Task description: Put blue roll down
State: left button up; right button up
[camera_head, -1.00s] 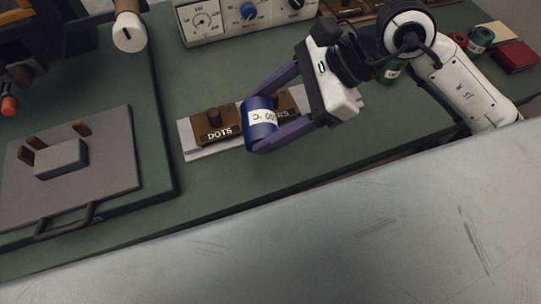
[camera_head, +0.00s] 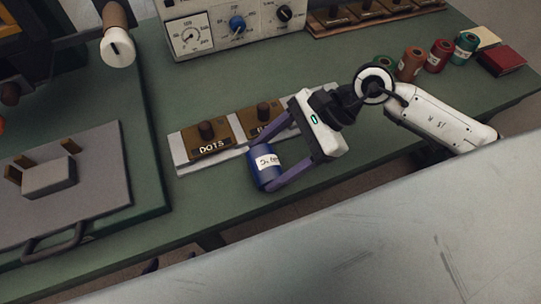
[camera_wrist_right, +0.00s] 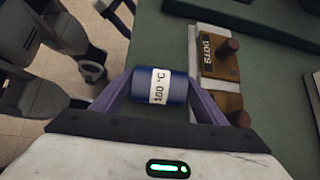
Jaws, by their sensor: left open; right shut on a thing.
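The blue roll (camera_head: 268,172) with a white label is between the fingers of my right gripper (camera_head: 272,166), which is shut on it. The roll is tilted in the head view, just in front of the light plate (camera_head: 185,166) that bears the brown blocks. I cannot tell whether its base touches the green bench (camera_head: 330,95). Two dark fingertips of my left gripper (camera_head: 167,261) show apart below the bench's front edge, empty; the rest is hidden.
The "DOTS" block (camera_head: 205,137) and a second brown block (camera_head: 262,120) with knobs stand close behind the roll. A grey press plate (camera_head: 95,180) lies left. A dial box (camera_head: 235,28), several coloured rolls (camera_head: 437,56) and a red book (camera_head: 502,60) stand behind.

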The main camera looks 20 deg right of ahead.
jog(key=o, duration=1.2)
jog(key=shift+f, duration=0.1)
jog(key=shift+c, duration=0.2)
jog(key=b+v, duration=0.2)
jog(key=v, duration=1)
